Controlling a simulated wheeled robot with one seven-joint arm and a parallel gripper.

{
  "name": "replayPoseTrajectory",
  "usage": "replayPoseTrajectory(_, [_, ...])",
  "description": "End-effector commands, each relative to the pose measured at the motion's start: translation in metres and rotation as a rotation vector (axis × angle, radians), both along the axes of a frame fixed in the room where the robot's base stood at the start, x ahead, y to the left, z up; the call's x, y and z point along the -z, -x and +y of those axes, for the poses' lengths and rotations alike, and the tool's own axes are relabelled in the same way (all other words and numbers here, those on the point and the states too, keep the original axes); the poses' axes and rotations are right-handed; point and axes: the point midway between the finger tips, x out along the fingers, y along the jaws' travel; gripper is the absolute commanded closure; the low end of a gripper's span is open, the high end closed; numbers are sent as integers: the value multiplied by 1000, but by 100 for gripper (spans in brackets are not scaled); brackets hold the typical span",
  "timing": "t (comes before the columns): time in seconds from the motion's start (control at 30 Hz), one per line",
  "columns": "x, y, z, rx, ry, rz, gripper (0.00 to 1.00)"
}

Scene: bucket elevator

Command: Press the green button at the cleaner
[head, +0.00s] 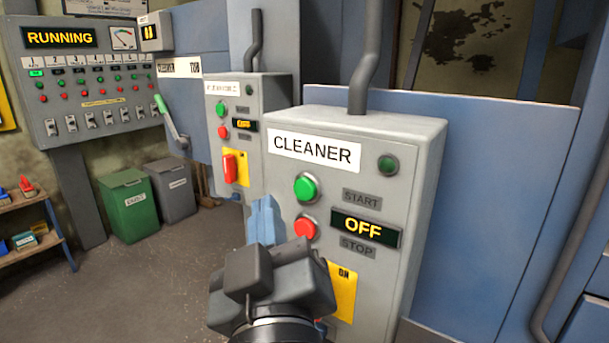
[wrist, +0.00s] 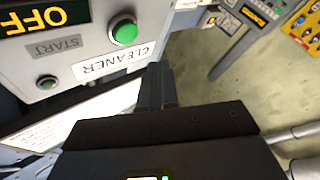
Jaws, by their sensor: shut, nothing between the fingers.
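The grey cleaner box (head: 400,140) stands upright at the centre right with a white CLEANER label (head: 316,150). Its round green button (head: 306,188) is unobstructed beside the START plate (head: 361,199), and it also shows in the wrist view (wrist: 124,31). The red button (head: 305,229) is directly below, next to the STOP plate (head: 357,247). The display (head: 365,229) reads OFF. My gripper (head: 264,208) is shut and empty, with its fingertips left of and slightly lower than the green button in the head view. In the wrist view the fingers (wrist: 156,84) are apart from the button.
A second, similar grey box (head: 268,95) stands behind to the left, its display also reading OFF. A large panel (head: 85,80) at the far left reads RUNNING. A green bin (head: 128,207) and a grey bin (head: 171,190) stand by the wall.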

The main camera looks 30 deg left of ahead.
Motion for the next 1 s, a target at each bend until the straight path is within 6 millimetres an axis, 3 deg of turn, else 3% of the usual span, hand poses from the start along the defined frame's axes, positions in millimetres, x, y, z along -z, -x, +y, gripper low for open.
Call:
replayPoseTrajectory(0.1, [-3,-16,-2,3,1,1,100])
replayPoseTrajectory(0.33, [-1,-30,-3,2,-1,1,100])
replayPoseTrajectory(1.0, [0,-33,-3,2,-1,1,100])
